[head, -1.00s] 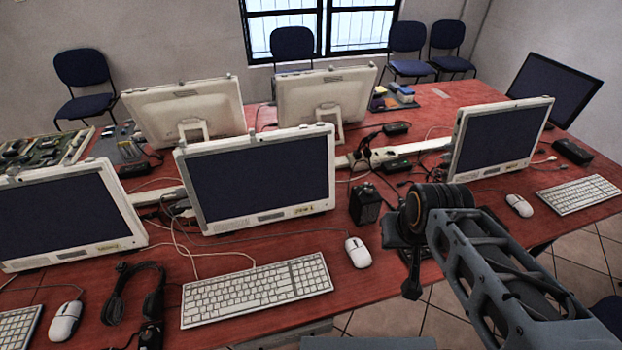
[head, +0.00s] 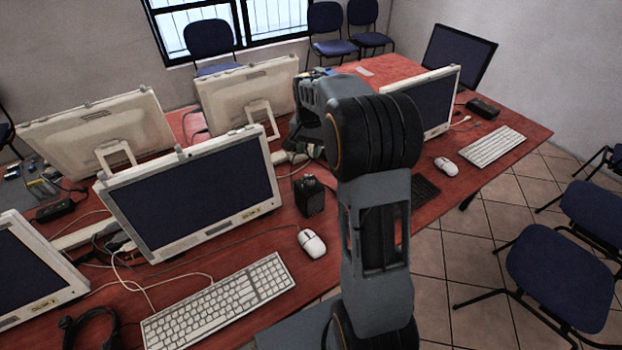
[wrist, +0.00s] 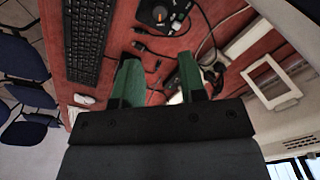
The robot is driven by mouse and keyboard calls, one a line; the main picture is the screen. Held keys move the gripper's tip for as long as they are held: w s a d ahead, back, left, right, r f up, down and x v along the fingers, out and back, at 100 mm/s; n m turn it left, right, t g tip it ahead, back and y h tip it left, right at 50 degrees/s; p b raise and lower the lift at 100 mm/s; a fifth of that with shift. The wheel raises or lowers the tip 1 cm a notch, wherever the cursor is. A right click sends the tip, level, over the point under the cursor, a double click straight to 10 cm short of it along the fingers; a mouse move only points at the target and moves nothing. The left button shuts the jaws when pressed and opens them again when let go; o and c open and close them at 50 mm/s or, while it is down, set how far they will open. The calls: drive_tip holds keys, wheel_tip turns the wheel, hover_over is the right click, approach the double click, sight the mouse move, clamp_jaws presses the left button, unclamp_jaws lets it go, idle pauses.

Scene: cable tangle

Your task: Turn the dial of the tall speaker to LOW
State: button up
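The speaker is a small black box (head: 310,197) standing upright on the red desk, right of the middle monitor and behind a white mouse. In the wrist view, a black box top with a round dial (wrist: 159,14), an orange mark and pale markings shows at the top edge; it looks like the same speaker. The dial's setting is too small to read. My gripper (wrist: 161,80) shows two green fingers spread apart with nothing between them, above the desk and short of the dial in that view. In the head view my arm hides the fingers.
A black keyboard (wrist: 90,38) lies beside the speaker. Loose black cables (wrist: 160,50) lie under the fingers. A white monitor (head: 190,190) stands left of the speaker, another (head: 428,103) to its right. A white mouse (head: 311,242) and white keyboard (head: 220,305) lie in front.

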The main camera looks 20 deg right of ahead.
sight(311, 183)
drive_tip(key=f, duration=0.4)
drive_tip(key=f+p, duration=0.1)
drive_tip(key=f, duration=0.9)
drive_tip(key=shift+w+d, duration=0.2)
drive_tip(key=shift+d, duration=0.05)
drive_tip(key=c, duration=0.7)
drive_tip(key=shift+o, duration=0.2)
